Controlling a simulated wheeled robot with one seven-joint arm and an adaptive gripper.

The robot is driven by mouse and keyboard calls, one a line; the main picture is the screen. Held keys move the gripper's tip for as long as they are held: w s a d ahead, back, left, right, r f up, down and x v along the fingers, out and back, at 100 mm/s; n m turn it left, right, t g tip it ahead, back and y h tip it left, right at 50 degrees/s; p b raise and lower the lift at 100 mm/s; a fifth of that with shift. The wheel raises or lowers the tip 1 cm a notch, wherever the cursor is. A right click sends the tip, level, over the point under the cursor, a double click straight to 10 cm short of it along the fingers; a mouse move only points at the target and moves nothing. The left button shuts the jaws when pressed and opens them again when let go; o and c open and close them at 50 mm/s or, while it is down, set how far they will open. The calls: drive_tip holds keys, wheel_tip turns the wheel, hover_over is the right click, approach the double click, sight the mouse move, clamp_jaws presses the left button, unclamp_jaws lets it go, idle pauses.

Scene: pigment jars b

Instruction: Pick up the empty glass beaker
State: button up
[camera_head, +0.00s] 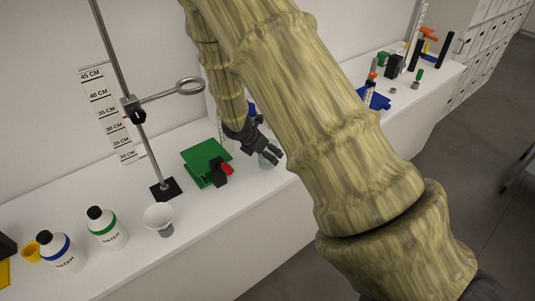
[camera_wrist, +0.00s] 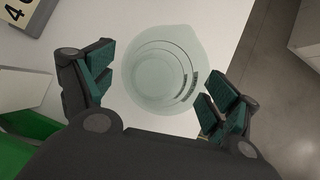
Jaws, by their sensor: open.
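The glass beaker (camera_wrist: 160,72) is clear and pale green with dark markings on its side. In the wrist view I look down into it and it appears empty. It stands on the white counter near the edge. My gripper (camera_wrist: 158,95) is open, with one finger to the left of the beaker and the other to the right, neither clearly touching it. In the head view my gripper (camera_head: 276,158) is low over the counter, and the beaker (camera_head: 266,161) shows only partly behind and below the fingers.
A green stand (camera_head: 205,160) with a red and black piece is just left of my gripper. A ring stand (camera_head: 163,188), a white funnel (camera_head: 158,218) and two white bottles (camera_head: 107,228) stand further left. The white counter (camera_head: 205,220) is clear in front.

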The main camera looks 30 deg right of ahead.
drive_tip(key=shift+x, duration=1.1)
drive_tip(key=c, duration=1.2)
drive_tip(key=shift+r, duration=0.1)
